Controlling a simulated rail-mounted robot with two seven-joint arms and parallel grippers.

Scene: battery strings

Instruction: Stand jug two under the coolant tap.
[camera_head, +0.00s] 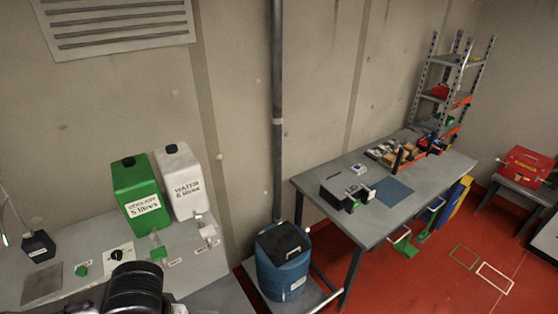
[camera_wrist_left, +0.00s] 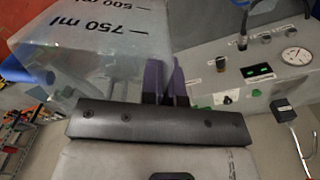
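The green coolant container (camera_head: 137,193) stands on the bench at left in the head view. Its green tap (camera_head: 158,252) is low at its front. A translucent jug (camera_wrist_left: 95,45) marked 500 ml and 750 ml fills the upper left of the left wrist view. No jug number is legible. My left gripper (camera_wrist_left: 166,85) has its purple fingers close together at the jug's right side and appears shut on it; the exact contact is hidden. In the head view, a black part of my arm covers the bench front, and the jug does not show. My right gripper is not in view.
A white water container (camera_head: 183,182) stands right of the green one, with a pale tap (camera_head: 208,236) below. A control panel with a gauge (camera_wrist_left: 295,56) shows in the wrist view. A blue drum (camera_head: 284,265) stands right of the bench; a grey worktable (camera_head: 315,190) lies beyond.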

